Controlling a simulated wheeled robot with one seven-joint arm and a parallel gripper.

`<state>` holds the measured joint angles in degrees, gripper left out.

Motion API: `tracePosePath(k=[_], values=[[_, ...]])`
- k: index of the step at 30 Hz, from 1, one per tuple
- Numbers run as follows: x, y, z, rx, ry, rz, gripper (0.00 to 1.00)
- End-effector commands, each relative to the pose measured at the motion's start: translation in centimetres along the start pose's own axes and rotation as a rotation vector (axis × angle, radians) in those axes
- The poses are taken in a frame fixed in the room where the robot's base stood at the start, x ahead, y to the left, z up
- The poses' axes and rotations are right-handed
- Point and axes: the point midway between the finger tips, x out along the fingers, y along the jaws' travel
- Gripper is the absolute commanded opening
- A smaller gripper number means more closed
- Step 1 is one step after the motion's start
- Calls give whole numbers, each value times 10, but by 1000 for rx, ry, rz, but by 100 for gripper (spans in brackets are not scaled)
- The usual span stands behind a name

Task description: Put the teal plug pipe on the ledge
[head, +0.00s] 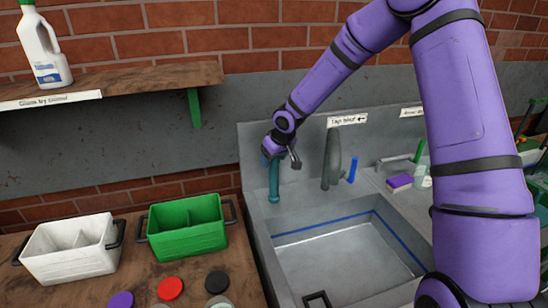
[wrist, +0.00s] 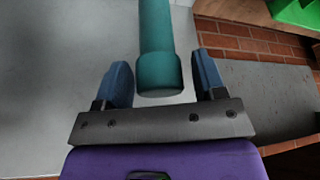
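The teal plug pipe (head: 273,181) stands upright at the back left corner of the sink unit, its lower end seemingly on the grey ledge (head: 257,212) there. In the wrist view the pipe (wrist: 158,55) lies between my two blue finger pads, its thicker collar end facing me. My gripper (head: 283,158) is at the pipe's top. It also shows in the wrist view (wrist: 162,82), open, with narrow gaps between the pads and the pipe. The arm's end partly hides the pipe's top in the head view.
A grey tap (head: 332,160) and a blue upright piece (head: 353,169) stand right of the pipe. The sink basin (head: 345,262) lies in front. A green bin (head: 187,228) and a white bin (head: 70,250) stand left. A wooden shelf (head: 120,80) juts out above.

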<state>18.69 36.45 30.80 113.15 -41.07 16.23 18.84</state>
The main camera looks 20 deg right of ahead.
Motion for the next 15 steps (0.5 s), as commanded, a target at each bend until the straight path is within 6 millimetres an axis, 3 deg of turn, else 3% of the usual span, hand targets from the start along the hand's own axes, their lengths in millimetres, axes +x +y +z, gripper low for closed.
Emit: tracePosePath(k=[11,15], values=[[-3,0,-1,0,0,1,69],[-20,2,-2,2,3,3,69]])
